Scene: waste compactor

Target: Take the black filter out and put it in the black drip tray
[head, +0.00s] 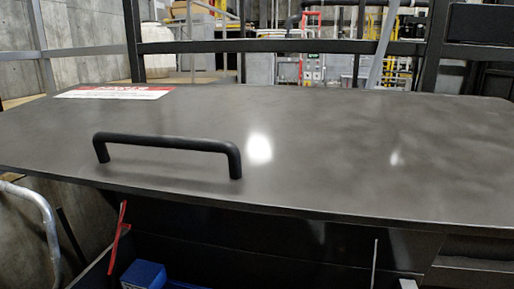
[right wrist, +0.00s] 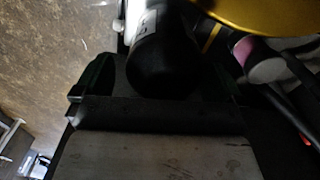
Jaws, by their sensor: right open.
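The black filter (right wrist: 163,62) is a dark cylinder with small pale print, in the upper middle of the right wrist view. My right gripper (right wrist: 158,82) is open, with one dark finger to the left of the filter and one to its right. The picture is too dark to tell whether either finger touches the filter. I cannot make out the black drip tray in either view. My left gripper is in neither view.
A dark metal lid (head: 330,150) with a black bar handle (head: 165,143) fills much of the head view. Below it are a blue block (head: 145,275) and a red lever (head: 119,235). In the right wrist view, a yellow round part (right wrist: 262,15) and a pinkish cylinder (right wrist: 258,58) crowd the right side.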

